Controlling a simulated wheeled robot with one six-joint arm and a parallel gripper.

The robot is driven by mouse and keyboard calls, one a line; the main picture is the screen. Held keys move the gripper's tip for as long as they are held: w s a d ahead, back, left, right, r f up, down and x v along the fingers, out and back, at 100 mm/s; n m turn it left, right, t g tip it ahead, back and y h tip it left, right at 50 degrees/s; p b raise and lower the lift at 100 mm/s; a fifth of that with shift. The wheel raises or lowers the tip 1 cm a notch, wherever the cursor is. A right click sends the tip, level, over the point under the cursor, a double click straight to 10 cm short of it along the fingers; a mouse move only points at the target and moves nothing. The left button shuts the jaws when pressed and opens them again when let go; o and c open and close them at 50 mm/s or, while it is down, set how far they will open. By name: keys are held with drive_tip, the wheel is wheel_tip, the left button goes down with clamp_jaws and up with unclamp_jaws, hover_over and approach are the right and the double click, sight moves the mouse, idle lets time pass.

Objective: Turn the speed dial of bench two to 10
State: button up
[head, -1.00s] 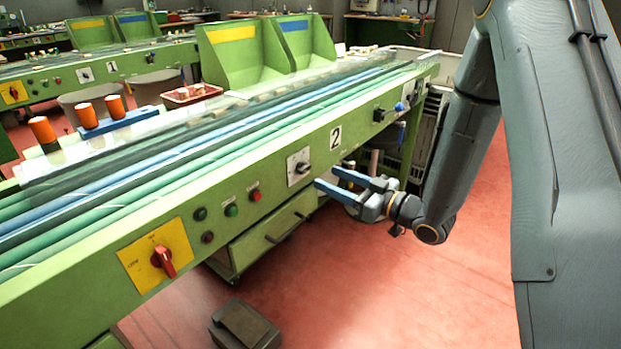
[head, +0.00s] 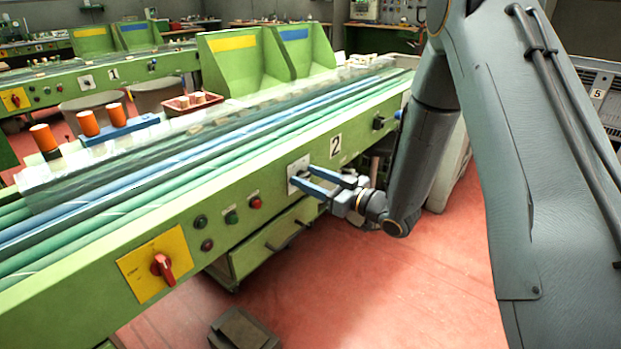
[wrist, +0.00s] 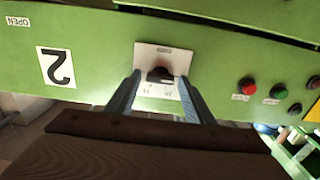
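The speed dial is a dark knob (wrist: 160,75) on a white plate (wrist: 155,55) on the green front of bench two, beside the "2" label (head: 335,145). In the head view the plate (head: 298,165) is partly covered by my gripper. My gripper (head: 300,180) is open, its two blue fingers pointing at the plate. In the wrist view the fingers (wrist: 158,92) lie on either side of the knob, with a gap to each side. I cannot tell whether the fingertips reach the knob. The dial's setting is too small to read.
Red, green and dark buttons (head: 231,217) sit left of the plate in the head view. A yellow plate with a red switch (head: 162,267) is further left. A drawer (head: 270,240) is below.

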drive_tip(key=c, duration=0.8)
drive_tip(key=shift+c, duration=0.2)
drive_tip(key=shift+m+p, duration=0.3)
drive_tip(key=shift+m, duration=0.1)
drive_tip(key=m+p, duration=0.3)
drive_tip(key=m, duration=0.2)
drive_tip(key=shift+d+m, duration=0.1)
drive_tip(key=shift+m, duration=0.2)
drive_tip(key=m+p, duration=0.2)
drive_tip(key=m, duration=0.3)
drive_tip(key=shift+w+f, duration=0.1)
drive_tip(key=shift+w, duration=0.05)
drive_tip(key=shift+m+p, duration=0.3)
drive_tip(key=o, duration=1.1)
